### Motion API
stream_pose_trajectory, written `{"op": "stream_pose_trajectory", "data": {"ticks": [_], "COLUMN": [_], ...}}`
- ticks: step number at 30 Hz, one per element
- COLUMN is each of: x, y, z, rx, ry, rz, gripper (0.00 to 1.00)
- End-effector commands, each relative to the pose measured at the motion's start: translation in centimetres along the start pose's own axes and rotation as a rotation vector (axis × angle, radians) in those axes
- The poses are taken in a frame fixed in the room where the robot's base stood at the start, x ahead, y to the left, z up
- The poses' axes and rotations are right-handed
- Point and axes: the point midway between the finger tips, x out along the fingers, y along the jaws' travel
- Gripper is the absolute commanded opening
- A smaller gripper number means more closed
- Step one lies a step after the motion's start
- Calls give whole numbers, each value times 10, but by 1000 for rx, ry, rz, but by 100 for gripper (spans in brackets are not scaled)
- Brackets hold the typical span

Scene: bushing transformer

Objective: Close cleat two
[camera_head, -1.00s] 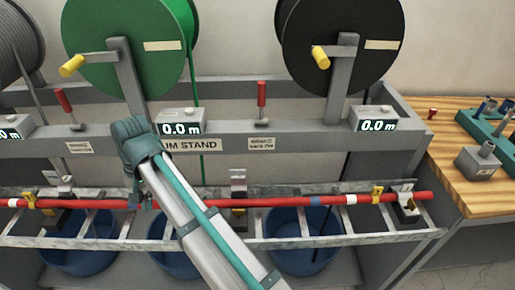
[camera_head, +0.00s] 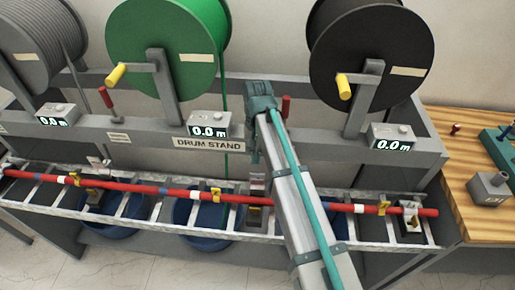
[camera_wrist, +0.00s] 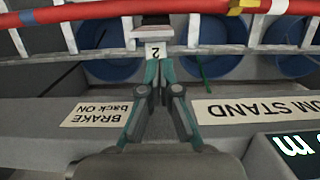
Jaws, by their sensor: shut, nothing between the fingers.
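Cleat two (camera_head: 257,187) is on the cable ladder's rail near the middle of the head view, partly hidden by my arm. In the wrist view its raised plate (camera_wrist: 153,32) stands by a white tag (camera_wrist: 156,51) marked "2", seen upside down. The red cable (camera_head: 185,191) runs along the ladder across the cleat. My gripper (camera_wrist: 158,64) is shut and empty, its tips just below the "2" tag in the picture. Whether they touch it I cannot tell. In the head view the fingers are hidden behind my arm.
The cable ladder (camera_head: 338,233) spans the stand's front, with blue tubs (camera_wrist: 111,35) below. The drum stand beam (camera_head: 335,142) carries length counters (camera_head: 209,131) and a red brake lever (camera_head: 286,107). A wooden bench (camera_head: 462,160) is at the right.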

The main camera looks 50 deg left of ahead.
Motion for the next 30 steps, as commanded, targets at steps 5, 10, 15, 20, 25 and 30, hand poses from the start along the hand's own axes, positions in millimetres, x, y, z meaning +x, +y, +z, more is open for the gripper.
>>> {"op": "stream_pose_trajectory", "data": {"ticks": [5, 10, 15, 20, 25, 30], "x": [26, 48, 60, 64, 64, 64], "y": [0, 0, 0, 0, 0, -1], "z": [2, 2, 1, 0, 0, 1], "rx": [0, 0, -1, -1, 0, -2], "ry": [-2, -1, 1, 1, 1, 7], "rz": [1, 1, 0, 0, 0, 0], "gripper": [0, 0, 0, 0, 0, 0]}}
